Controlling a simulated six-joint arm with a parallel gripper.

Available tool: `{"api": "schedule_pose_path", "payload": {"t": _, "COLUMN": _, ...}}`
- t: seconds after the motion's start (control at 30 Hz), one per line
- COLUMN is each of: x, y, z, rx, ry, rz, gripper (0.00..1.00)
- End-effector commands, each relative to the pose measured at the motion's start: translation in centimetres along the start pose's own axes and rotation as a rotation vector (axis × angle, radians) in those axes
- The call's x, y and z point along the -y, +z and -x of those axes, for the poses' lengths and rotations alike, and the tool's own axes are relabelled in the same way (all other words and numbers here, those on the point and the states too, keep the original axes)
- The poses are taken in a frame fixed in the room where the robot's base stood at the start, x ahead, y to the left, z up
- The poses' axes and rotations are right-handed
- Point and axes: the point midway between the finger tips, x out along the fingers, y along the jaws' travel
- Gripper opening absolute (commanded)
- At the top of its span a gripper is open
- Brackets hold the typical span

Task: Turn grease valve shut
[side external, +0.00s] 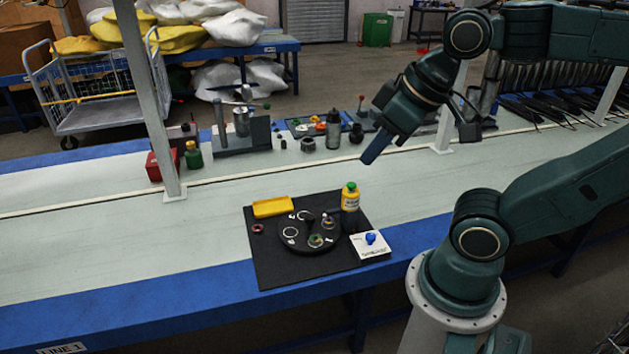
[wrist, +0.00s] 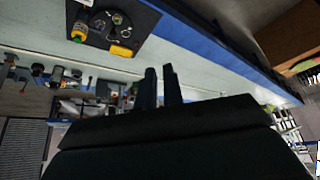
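A white box with a blue knob (side external: 371,238) sits at the right front of a black mat (side external: 275,270); it looks like the valve, but its lettering is too small to read. In the wrist view a bit of white, probably this box, shows at the top edge, and the knob cannot be made out. My gripper (side external: 372,155) is in the air above and behind the mat, well apart from the box, pointing down and left. In the wrist view my gripper (wrist: 160,72) shows two dark fingers with a narrow empty gap between them.
On the mat are a black round plate (side external: 292,246) with rings and small parts, a yellow tray (side external: 272,207), and a yellow bottle (side external: 350,198) close behind the box. A post (side external: 153,110) stands left. Several tools and bottles line the bench's back. The left bench is clear.

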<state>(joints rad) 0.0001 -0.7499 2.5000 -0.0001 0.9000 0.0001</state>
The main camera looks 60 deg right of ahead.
Motion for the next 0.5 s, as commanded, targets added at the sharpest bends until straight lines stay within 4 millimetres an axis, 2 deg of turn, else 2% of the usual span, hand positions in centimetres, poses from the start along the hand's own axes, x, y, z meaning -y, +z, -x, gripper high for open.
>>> {"api": "schedule_pose_path", "payload": {"t": 0.03, "x": 0.0, "y": 0.0, "z": 0.0, "rx": 0.001, "ry": 0.001, "rz": -0.002, "gripper": 0.20}}
{"api": "schedule_pose_path", "payload": {"t": 0.2, "x": -0.3, "y": -0.4, "z": -0.6, "rx": 0.010, "ry": 0.010, "rz": -0.037, "gripper": 0.51}}
{"api": "schedule_pose_path", "payload": {"t": 0.37, "x": -1.1, "y": -1.3, "z": -2.1, "rx": 0.028, "ry": 0.033, "rz": -0.127, "gripper": 0.51}}
{"api": "schedule_pose_path", "payload": {"t": 0.5, "x": -2.4, "y": -2.2, "z": -4.2, "rx": 0.049, "ry": 0.069, "rz": -0.244, "gripper": 0.51}}
